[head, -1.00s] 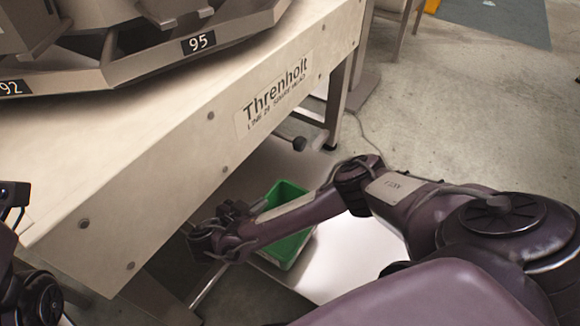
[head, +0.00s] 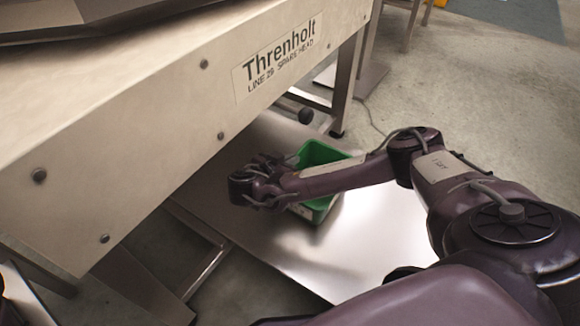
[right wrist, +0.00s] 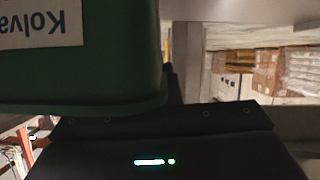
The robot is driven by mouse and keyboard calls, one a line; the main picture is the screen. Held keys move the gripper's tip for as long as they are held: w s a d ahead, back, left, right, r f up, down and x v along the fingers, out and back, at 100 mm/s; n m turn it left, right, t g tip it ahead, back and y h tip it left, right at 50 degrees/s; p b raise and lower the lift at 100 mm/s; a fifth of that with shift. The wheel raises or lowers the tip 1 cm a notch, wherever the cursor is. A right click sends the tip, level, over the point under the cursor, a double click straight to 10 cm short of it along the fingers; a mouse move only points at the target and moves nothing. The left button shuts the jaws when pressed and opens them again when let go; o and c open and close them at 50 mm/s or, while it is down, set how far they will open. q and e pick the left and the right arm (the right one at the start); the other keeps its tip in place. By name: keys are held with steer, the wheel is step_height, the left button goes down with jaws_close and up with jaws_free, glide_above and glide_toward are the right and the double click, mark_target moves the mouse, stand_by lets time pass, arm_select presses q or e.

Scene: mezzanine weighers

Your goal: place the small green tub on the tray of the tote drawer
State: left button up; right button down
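The small green tub (head: 322,153) is upright over the shiny metal tray (head: 388,238) of the tote drawer. I cannot tell whether its base touches the tray. My right forearm crosses in front of it. My right gripper (head: 268,180) is at the tub's left side, and the tub keeps its place against it as the arm moves, so it looks shut on the tub; the fingertips are hidden. In the right wrist view the tub (right wrist: 115,75) fills the upper left, close up, with an upside-down label. My left gripper is not in view.
The pale machine bench (head: 150,130) marked Threnholt overhangs the tray's left and far side. A bench leg (head: 345,85) stands behind. Open concrete floor (head: 480,110) lies to the right.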

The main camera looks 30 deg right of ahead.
steer(key=shift+f, duration=0.1)
steer(key=c, duration=2.1)
jaws_free()
steer(key=shift+f, duration=0.15)
steer(key=o, duration=0.5)
